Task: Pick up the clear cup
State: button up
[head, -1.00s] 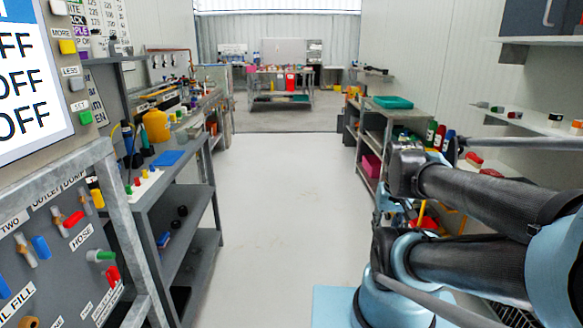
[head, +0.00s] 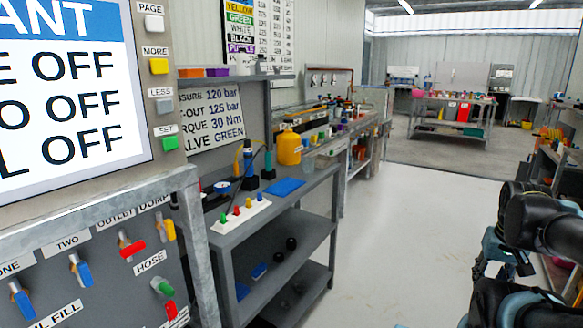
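A small see-through vessel, which may be the clear cup (head: 308,164), stands on the top of the left workbench (head: 275,205), just right of the yellow jug (head: 288,148). It is far off and faint, so its shape and contents are hard to make out. My black and light-blue arm is at the right edge of the head view, well apart from that bench. What seems to be my gripper (head: 512,258) is at the lower right, partly hidden by my arm; I cannot make out its fingers.
A blue mat (head: 284,187) and a white strip with coloured pegs (head: 240,214) lie on the bench, nearer than the vessel. A valve panel (head: 95,265) and screen fill the near left. Clear pale floor (head: 400,240) runs to a far table (head: 450,104).

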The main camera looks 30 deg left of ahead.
aim_at(309, 163)
jog(key=u, duration=0.5)
jog(key=i, duration=1.05)
jog(key=u, duration=0.5)
